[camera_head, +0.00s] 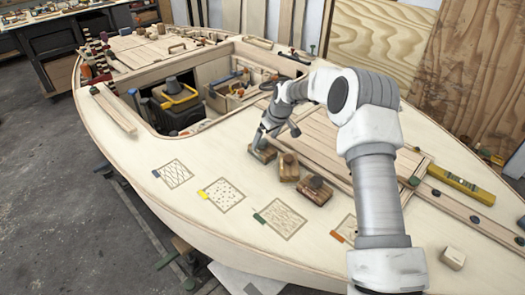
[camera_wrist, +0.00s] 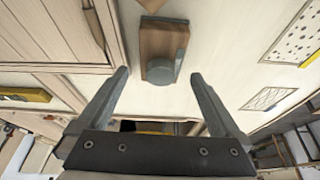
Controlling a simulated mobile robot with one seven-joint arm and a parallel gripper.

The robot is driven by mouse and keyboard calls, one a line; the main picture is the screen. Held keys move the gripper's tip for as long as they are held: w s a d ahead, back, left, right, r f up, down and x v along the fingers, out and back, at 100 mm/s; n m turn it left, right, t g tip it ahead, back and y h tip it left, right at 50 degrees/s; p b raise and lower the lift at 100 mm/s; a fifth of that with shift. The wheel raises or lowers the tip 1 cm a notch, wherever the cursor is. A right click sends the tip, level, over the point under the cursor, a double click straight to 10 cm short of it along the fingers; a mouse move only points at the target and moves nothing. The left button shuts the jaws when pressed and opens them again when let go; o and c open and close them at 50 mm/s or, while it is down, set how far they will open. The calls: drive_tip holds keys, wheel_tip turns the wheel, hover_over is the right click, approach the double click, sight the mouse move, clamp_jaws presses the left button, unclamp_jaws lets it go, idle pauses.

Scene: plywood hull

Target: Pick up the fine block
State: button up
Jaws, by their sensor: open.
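Several wooden blocks with round knobs sit in a row on the pale deck. My gripper (camera_head: 268,132) is at the farthest block (camera_head: 263,153), with a middle block (camera_head: 289,167) and a nearer, darker-knobbed block (camera_head: 316,190) to its right. In the wrist view my gripper (camera_wrist: 160,75) is open and empty. A brown block (camera_wrist: 153,42) with a grey knob and a grey-blue edge mark lies just beyond the fingertips, roughly centred between them. I read no label, so I cannot tell for sure which block is the fine one.
Marked patches with coloured tabs lie on the deck, including a blue-tabbed one (camera_head: 174,174) and a yellow-tabbed one (camera_head: 221,195). A yellow level (camera_head: 460,185) lies at right. An open cockpit with a dark toolbox (camera_head: 178,105) is behind. A small pale block (camera_head: 453,258) sits front right.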

sight(264, 142)
drive_tip(key=x, duration=0.4)
drive_tip(key=c, duration=1.4)
drive_tip(key=shift+r, duration=0.1)
wheel_tip(264, 142, up, 4)
drive_tip(key=shift+r, duration=0.15)
drive_tip(key=s+d+r, duration=0.1)
drive_tip(key=d+r, duration=0.1)
drive_tip(key=d, duration=0.1)
drive_tip(key=s+d+r, duration=0.2)
drive_tip(key=d, duration=0.2)
drive_tip(key=s+d+r, duration=0.2)
drive_tip(key=d, duration=0.1)
drive_tip(key=shift+d+r, duration=0.25)
drive_tip(key=shift+d, duration=0.05)
drive_tip(key=shift+w, duration=0.1)
